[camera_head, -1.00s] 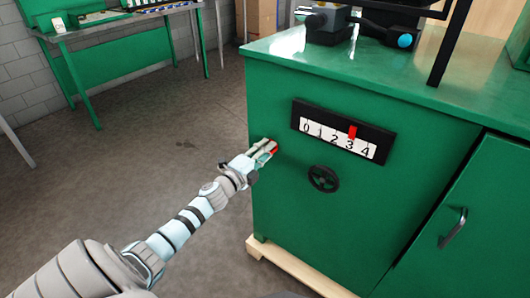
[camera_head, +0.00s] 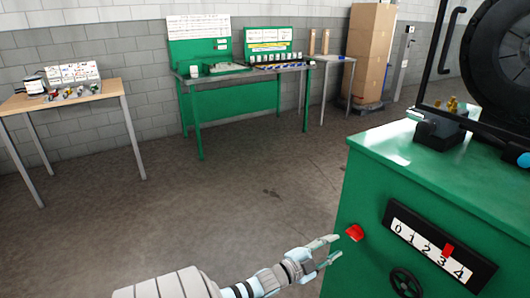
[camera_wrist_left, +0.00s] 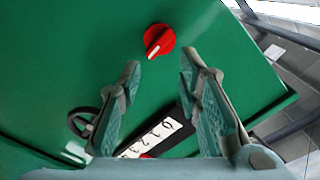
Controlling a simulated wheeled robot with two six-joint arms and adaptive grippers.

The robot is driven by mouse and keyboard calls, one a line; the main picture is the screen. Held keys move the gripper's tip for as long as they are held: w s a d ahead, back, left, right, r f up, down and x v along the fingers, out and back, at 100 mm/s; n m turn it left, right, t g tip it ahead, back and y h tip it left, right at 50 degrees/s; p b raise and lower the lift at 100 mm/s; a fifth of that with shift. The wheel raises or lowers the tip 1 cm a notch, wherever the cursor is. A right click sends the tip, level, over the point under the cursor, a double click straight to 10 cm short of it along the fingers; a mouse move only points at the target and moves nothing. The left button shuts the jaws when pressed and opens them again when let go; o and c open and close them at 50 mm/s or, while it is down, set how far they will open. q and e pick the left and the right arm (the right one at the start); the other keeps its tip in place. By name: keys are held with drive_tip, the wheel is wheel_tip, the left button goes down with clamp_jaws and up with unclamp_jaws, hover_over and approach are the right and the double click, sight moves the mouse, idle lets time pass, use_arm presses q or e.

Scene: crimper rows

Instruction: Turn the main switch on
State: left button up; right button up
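The main switch is a red rotary knob (camera_head: 355,232) on the front of the green machine cabinet (camera_head: 352,268), near its left edge. The wrist view shows the red knob (camera_wrist_left: 160,40) with a white pointer line aimed down and left in that picture. My left gripper (camera_head: 332,249) is open and empty, just in front of the knob and apart from it. In the left wrist view, its two fingers (camera_wrist_left: 160,68) are spread, with the knob beyond the tips. My right gripper is not in view.
A 0–4 scale panel (camera_head: 437,250) with a red marker and a black handwheel (camera_head: 405,282) are right of the knob. A green workbench (camera_head: 240,68), a wooden table (camera_head: 62,103) and stacked boxes (camera_head: 370,50) stand behind. The floor left of the cabinet is clear.

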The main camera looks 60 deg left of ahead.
use_arm(q)
drive_tip(key=s+p, duration=0.3)
drive_tip(key=s, duration=0.3)
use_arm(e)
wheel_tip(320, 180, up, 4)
use_arm(q)
drive_tip(key=s+a+f+n+g+y+b, duration=0.1)
drive_tip(key=s+a+f+g+b, duration=0.3)
drive_tip(key=f, duration=0.4)
drive_tip(key=s+a+f+g+y+b, duration=0.2)
drive_tip(key=s+a+f+g+b, duration=0.1)
drive_tip(key=s+a+f+b, duration=0.2)
wheel_tip(320, 180, down, 4)
drive_tip(key=a+b, duration=0.2)
drive_tip(key=shift+s+a+r+n+g+b, duration=0.2)
drive_tip(key=shift+s+n+g+b, duration=0.1)
drive_tip(key=shift+s+n+g, duration=0.1)
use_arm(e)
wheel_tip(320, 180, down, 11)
